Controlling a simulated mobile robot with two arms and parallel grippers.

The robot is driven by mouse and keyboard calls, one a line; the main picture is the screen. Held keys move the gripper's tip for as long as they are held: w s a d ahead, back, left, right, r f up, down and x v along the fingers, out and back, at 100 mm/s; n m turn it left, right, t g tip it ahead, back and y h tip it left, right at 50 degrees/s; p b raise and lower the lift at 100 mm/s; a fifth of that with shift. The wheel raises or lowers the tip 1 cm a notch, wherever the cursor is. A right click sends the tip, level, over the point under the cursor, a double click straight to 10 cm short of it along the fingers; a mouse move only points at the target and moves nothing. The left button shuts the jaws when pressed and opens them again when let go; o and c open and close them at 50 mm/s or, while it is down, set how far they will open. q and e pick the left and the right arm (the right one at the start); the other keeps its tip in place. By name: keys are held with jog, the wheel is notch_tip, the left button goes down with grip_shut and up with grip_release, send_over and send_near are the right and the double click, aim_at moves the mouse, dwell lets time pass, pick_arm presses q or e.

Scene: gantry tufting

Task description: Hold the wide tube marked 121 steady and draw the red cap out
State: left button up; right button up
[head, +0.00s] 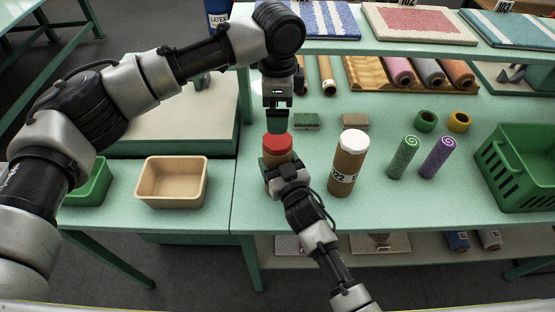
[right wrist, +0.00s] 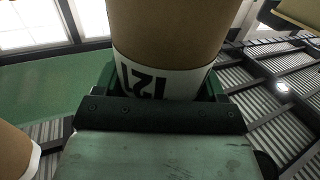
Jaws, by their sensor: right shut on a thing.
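The wide brown tube (head: 277,158) stands upright near the table's front edge with the red cap (head: 277,143) seated in its top. In the right wrist view, its white label reads 121 upside down on the tube (right wrist: 165,35). My right gripper (head: 281,180) is shut on the lower part of this tube from the front; its green jaws (right wrist: 165,85) flank the label. My left gripper (head: 277,122) points down directly above the red cap, very close to it. Its fingers overlap in the view, so its opening and any contact with the cap are unclear.
A similar tube with a white cap (head: 348,165), marked 122, stands just right. Green and purple rolls (head: 404,158) and a green basket (head: 522,165) are further right. A tan bin (head: 172,182) lies left. Sponge-like blocks (head: 307,121) sit behind.

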aim_at(277, 139)
pick_arm(q)
jog(key=shift+a, duration=0.2)
jog(key=shift+f, duration=0.1)
jog(key=shift+d+f, duration=0.1)
jog(key=shift+f, duration=4.3)
jog(key=c, duration=1.2)
jog(key=shift+r, duration=3.05)
jog(key=shift+c, duration=0.2)
